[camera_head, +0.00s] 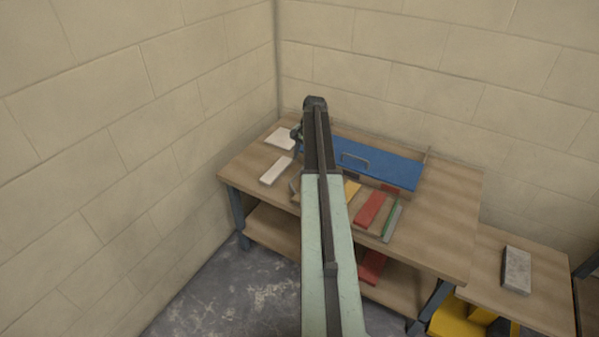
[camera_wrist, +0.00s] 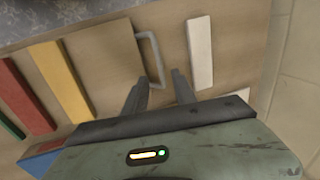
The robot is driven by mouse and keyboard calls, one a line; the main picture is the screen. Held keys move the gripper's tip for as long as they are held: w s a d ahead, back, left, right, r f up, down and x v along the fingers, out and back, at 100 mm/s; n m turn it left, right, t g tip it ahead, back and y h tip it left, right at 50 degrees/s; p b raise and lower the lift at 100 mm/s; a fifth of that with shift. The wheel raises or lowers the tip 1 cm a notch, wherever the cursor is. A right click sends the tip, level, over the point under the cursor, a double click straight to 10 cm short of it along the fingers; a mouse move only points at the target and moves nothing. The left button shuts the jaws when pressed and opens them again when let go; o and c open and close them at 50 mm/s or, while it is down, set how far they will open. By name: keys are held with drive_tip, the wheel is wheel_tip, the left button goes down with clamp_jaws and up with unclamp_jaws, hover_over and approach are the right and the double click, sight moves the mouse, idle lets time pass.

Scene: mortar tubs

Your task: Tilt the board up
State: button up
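A light wooden board (camera_wrist: 95,62) lies flat on the workbench in the wrist view, with a grey bar handle (camera_wrist: 151,58) near its right edge. In the head view my arm hides most of this area. A blue board (camera_head: 395,170) with its own grey handle (camera_head: 355,159) lies at the back of the bench; a blue corner shows at lower left in the wrist view (camera_wrist: 38,162). My gripper (camera_wrist: 160,80) is open, its fingers apart. The near end of the grey handle appears between the fingertips; whether they touch is unclear.
White blocks (camera_head: 276,170) (camera_wrist: 200,52) lie on the left of the bench. Yellow (camera_wrist: 62,80), red (camera_head: 370,210) and green (camera_head: 391,222) strips lie along its front. A lower bench with a grey block (camera_head: 517,270) stands at right. Block walls close the back and left.

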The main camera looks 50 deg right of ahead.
sight(297, 174)
drive_tip(key=b+x, duration=0.7)
drive_tip(key=x, duration=0.1)
drive_tip(key=shift+b, duration=0.4)
drive_tip(key=shift+r, duration=0.1)
clamp_jaws()
drive_tip(key=shift+w+a+r, duration=0.1)
drive_tip(key=shift+w+a, duration=0.05)
idle(0.6)
